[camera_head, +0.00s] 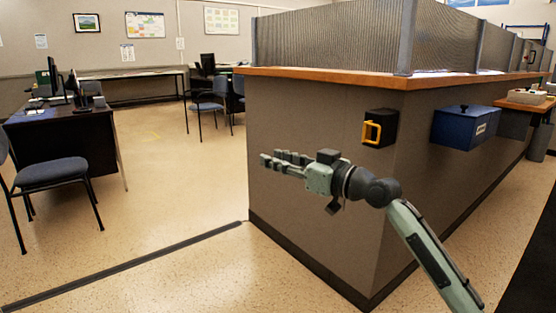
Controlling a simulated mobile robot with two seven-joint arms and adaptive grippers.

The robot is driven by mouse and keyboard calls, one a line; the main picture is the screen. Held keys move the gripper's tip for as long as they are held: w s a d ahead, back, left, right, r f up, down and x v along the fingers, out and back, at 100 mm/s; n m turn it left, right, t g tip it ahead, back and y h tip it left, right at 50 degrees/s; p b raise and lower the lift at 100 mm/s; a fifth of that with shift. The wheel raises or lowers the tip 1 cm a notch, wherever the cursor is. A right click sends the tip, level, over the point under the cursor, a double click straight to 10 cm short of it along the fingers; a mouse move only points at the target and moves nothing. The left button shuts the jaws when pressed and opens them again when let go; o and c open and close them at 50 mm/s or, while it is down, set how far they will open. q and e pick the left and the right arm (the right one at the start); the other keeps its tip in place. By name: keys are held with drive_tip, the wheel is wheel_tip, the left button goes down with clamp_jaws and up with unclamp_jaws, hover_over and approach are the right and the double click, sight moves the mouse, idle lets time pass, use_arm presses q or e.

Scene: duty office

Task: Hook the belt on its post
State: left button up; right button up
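A black belt housing (388,125) with a yellow loop-like belt end (372,132) is fixed to the end wall of the counter, below its wooden top. The belt end sits at the housing; no stretched belt shows. I cannot make out a post for it. My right gripper (268,162) is in front of the counter wall, lower and left of the housing, with its fingers pointing left. It is apart from the belt end. The fingers overlap from this side, so their opening is unclear. Nothing shows held in them. My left gripper is out of view.
The grey counter (310,215) fills the middle and right. A blue box (464,127) hangs on its right side. A dark floor strip (125,265) runs left from its corner. A chair (50,178) and desk (85,135) stand left. Floor between is clear.

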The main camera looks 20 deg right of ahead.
drive_tip(key=v, duration=1.2)
